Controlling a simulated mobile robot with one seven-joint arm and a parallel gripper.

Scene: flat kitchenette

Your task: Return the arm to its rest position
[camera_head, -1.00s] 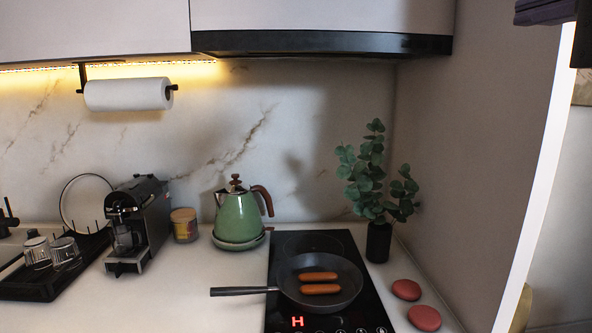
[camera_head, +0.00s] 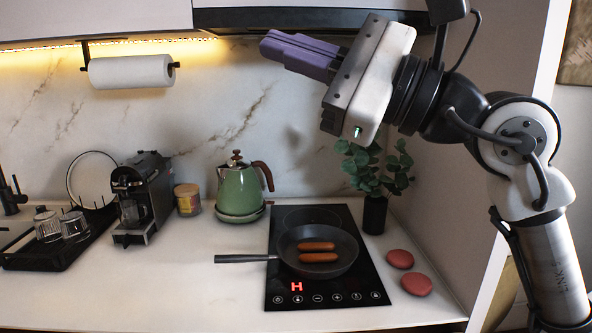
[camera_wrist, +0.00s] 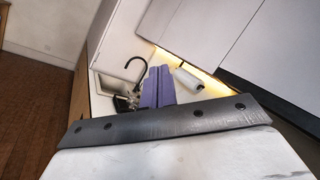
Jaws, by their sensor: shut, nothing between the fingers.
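My gripper (camera_head: 268,46) is in the upper middle of the head view, in front of the range hood. Its purple fingers are shut with nothing between them and point left. They also show in the wrist view (camera_wrist: 157,88), near the middle. My arm comes in from the right side, bent and raised well above the counter. The gripper touches no object that I can see.
A pan (camera_head: 338,262) with two sausages (camera_head: 317,251) sits on the black cooktop (camera_head: 290,288). A green kettle (camera_head: 240,190), coffee machine (camera_head: 140,198) and drying rack (camera_head: 40,258) stand left. The range hood (camera_head: 230,19) is close behind.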

